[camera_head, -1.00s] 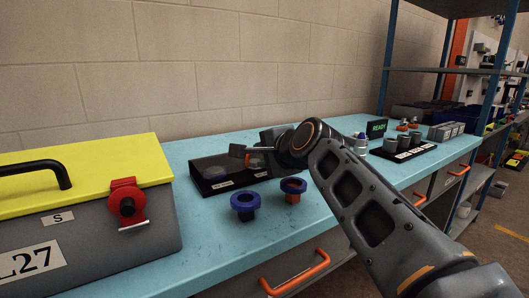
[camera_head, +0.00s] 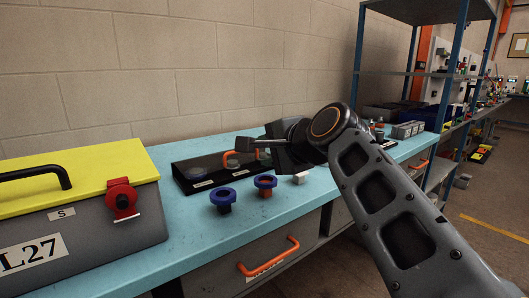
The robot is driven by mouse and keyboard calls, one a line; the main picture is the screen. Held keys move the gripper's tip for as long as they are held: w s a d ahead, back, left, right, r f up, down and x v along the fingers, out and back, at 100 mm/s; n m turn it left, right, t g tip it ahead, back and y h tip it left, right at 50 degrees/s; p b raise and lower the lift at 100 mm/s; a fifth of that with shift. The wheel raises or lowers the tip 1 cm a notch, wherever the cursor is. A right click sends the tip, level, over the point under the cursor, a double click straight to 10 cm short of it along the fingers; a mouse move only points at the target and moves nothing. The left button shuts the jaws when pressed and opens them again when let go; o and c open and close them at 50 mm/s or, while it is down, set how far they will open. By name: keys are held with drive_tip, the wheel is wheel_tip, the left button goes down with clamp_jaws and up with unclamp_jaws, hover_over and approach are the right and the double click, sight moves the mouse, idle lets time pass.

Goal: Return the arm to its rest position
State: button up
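My arm (camera_head: 385,195) rises from the lower right of the head view and bends at a round joint over the workbench. My gripper (camera_head: 258,146) is at its end, pointing left above the black tray (camera_head: 190,185) on the blue bench top (camera_head: 180,235). The fingers show edge-on and small, so I cannot tell whether they are open or shut. No held object is visible.
Two blue-rimmed fittings (camera_head: 223,197) (camera_head: 265,182) stand on the bench before the tray. A grey case with a yellow lid (camera_head: 75,190) and red latch is at left. Orange-handled drawers (camera_head: 268,258) are below. Shelving (camera_head: 410,75) stands behind at right; floor is open at far right.

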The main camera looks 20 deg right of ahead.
drive_tip(key=shift+s+d+r, duration=0.15)
drive_tip(key=shift+s, duration=0.15)
